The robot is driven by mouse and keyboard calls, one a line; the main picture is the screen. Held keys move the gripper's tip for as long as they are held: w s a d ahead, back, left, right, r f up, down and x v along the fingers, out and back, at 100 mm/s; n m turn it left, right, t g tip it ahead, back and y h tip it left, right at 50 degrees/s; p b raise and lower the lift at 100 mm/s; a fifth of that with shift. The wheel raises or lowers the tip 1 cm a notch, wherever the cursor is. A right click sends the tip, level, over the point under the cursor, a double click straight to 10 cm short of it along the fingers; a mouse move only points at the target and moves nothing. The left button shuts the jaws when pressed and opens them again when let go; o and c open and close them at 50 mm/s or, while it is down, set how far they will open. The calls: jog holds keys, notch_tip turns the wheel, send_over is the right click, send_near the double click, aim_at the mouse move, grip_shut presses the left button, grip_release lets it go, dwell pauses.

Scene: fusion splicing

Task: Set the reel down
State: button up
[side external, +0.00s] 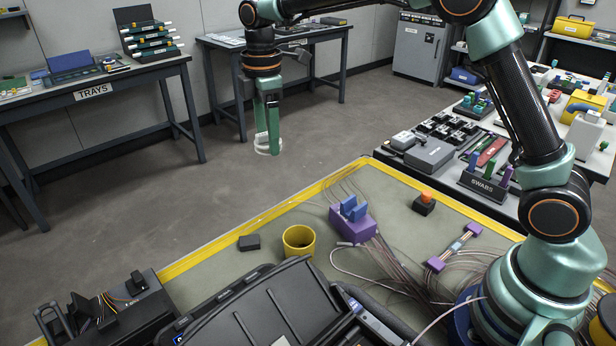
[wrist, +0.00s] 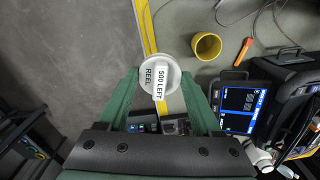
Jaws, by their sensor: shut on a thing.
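The reel (wrist: 148,88) is a small white round piece with a label tab reading "REEL" and "500 LEFT" in the wrist view. My gripper (wrist: 161,78) has its green fingers on either side of the reel and is shut on it. In the side view my gripper (side external: 268,145) points down, with the white reel (side external: 266,151) low between its fingertips. The reel is in the air; in the wrist view it overlaps the yellow border of the work table. Its height above the table is hard to tell.
A yellow cup (side external: 299,241) stands on the green-grey work table (side external: 225,262), beside a small dark block (side external: 249,242). A purple holder (side external: 353,224) with blue parts and loose fibres sits further right. A black machine with a screen (wrist: 240,105) is right in the wrist view.

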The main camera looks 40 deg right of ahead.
jog(key=s+d+m, duration=0.2)
jog(key=d+m, duration=0.2)
jog(key=d, duration=1.2)
jog(key=m, duration=0.2)
send_over(369, 191)
notch_tip(369, 191, down, 20)
jog(key=shift+f, duration=0.1)
jog(key=shift+f, duration=0.15)
jog(key=o, duration=1.4)
